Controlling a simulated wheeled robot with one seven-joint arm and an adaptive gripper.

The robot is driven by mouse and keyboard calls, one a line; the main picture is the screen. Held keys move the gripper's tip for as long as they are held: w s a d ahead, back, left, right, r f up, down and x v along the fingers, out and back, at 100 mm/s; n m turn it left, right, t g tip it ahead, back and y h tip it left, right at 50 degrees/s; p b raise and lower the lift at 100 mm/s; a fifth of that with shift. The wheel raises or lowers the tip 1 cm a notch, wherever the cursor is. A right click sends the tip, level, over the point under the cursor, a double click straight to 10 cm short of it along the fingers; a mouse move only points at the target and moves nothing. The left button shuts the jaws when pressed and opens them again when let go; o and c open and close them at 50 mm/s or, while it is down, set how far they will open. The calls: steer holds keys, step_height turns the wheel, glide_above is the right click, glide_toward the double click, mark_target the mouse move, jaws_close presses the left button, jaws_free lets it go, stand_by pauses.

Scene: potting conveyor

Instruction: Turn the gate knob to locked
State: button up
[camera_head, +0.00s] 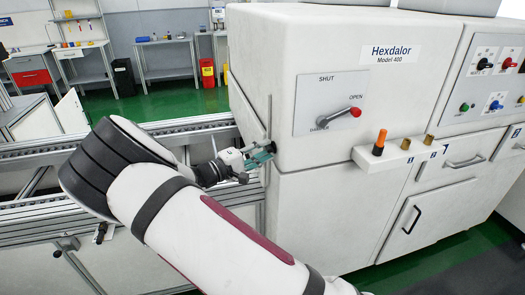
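My gripper (262,156), with greenish fingers, is at the left edge of the front face of the white Hexdalor machine (320,210), just above the conveyor's end. A small dark part (273,145) shows right at the fingertips; it may be the gate knob, but the fingers cover most of it. I cannot tell whether the fingers touch it or how far they are closed. No lock marking can be read there.
A damper lever with a red tip (355,112) is on a panel marked SHUT and OPEN, pointing towards OPEN. A small shelf (385,158) holds an orange-and-black item (380,141). Conveyor rails (60,205) run left. Control knobs (510,62) are at far right.

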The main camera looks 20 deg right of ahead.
steer(key=shift+d, duration=0.15)
jaws_close()
steer(key=shift+n, duration=0.3)
steer(key=n, duration=0.1)
steer(key=n+g+y, duration=0.1)
steer(key=n, duration=0.1)
steer(key=n+y, duration=0.1)
steer(key=n, duration=0.1)
steer(key=shift+w+r+g, duration=0.2)
steer(key=shift+r+g, duration=0.05)
steer(key=shift+g, duration=0.15)
steer(key=n+g+b, duration=0.1)
steer(key=n+g, duration=0.1)
steer(key=n, duration=0.2)
steer(key=shift+w+y, duration=0.15)
steer(key=shift+y, duration=0.25)
steer(key=n+g+b, duration=0.3)
steer(key=n, duration=0.1)
steer(key=shift+w+r, duration=0.1)
steer(key=shift+w, duration=0.05)
